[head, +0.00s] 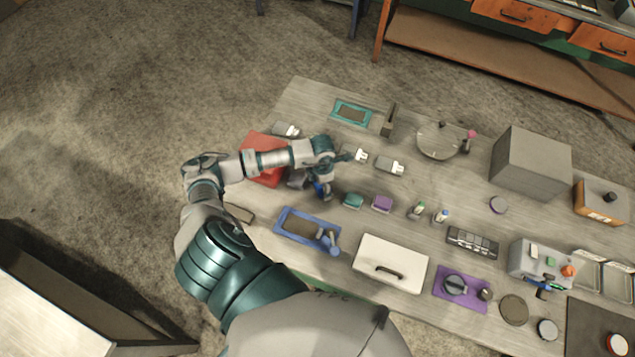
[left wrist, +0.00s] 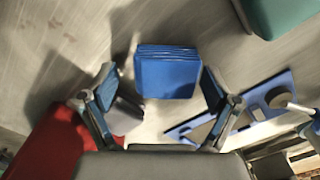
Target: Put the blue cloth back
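The blue cloth (left wrist: 167,74) is a folded stack on the table, between the two fingers of my left gripper (left wrist: 160,92) in the left wrist view. The gripper is open, with a gap on each side of the cloth. In the head view my left gripper (head: 318,186) points down over the table and mostly hides the cloth. A teal cloth (head: 353,200) and a purple cloth (head: 382,204) lie to its right. A blue-framed tray (head: 283,228) lies nearer, with a blue-handled tool (head: 331,243) at its right end. My right gripper is not in view.
A red box (head: 255,169) stands left of the gripper, partly behind my arm. White-and-grey blocks (head: 390,166) lie beyond it. A white lidded panel (head: 390,258) with a dark handle is nearer right. A grey box (head: 530,163) stands far right.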

